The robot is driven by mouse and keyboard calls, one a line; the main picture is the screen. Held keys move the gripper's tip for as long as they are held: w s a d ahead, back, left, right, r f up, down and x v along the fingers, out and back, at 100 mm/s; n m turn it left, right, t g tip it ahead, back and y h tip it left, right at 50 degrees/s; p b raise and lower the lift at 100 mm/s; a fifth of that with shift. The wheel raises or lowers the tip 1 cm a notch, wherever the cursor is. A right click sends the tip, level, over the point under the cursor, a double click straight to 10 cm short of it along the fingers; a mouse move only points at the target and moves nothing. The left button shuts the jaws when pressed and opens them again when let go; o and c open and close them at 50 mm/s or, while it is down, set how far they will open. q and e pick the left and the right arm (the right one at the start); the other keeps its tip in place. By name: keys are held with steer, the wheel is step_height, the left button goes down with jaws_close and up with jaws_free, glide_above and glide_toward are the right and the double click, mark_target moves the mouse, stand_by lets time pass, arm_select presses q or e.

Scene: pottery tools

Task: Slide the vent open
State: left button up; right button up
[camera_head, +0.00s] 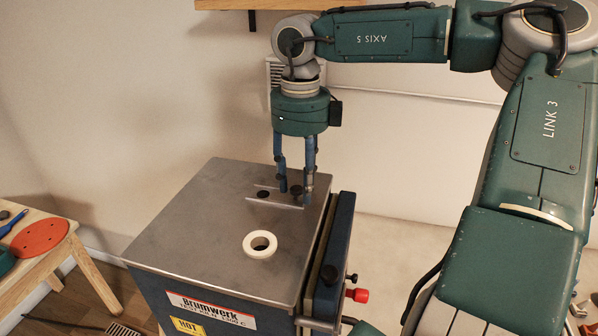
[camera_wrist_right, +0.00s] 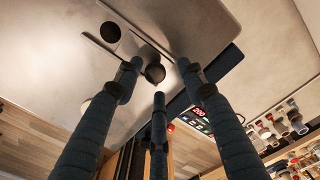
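The vent is on the grey metal lid (camera_head: 195,215) of a blue kiln. It has a dark round hole (camera_head: 263,193) and a slide with a dark knob (camera_head: 296,190) between narrow rails (camera_head: 275,203). The hole is uncovered and lies left of the knob. My right gripper (camera_head: 296,186) points down over the knob, its fingers spread on either side. In the right wrist view the knob (camera_wrist_right: 154,73) sits between the spread fingertips with gaps visible; contact is not clear. The hole (camera_wrist_right: 110,32) shows beyond it. My left gripper is not in view.
A cream ring (camera_head: 260,245) sits on the lid in front of the vent. A red knob (camera_head: 357,295) sticks out at the kiln's right side. A wooden table (camera_head: 45,262) with a red-orange disc (camera_head: 39,236) stands left. A shelf (camera_head: 275,4) hangs above.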

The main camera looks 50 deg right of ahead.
mark_target(300, 189)
steer(key=shift+w+r, duration=0.15)
steer(key=shift+r, duration=0.05)
step_height(300, 189, up, 12)
steer(key=shift+f, duration=0.2)
stand_by(0.7)
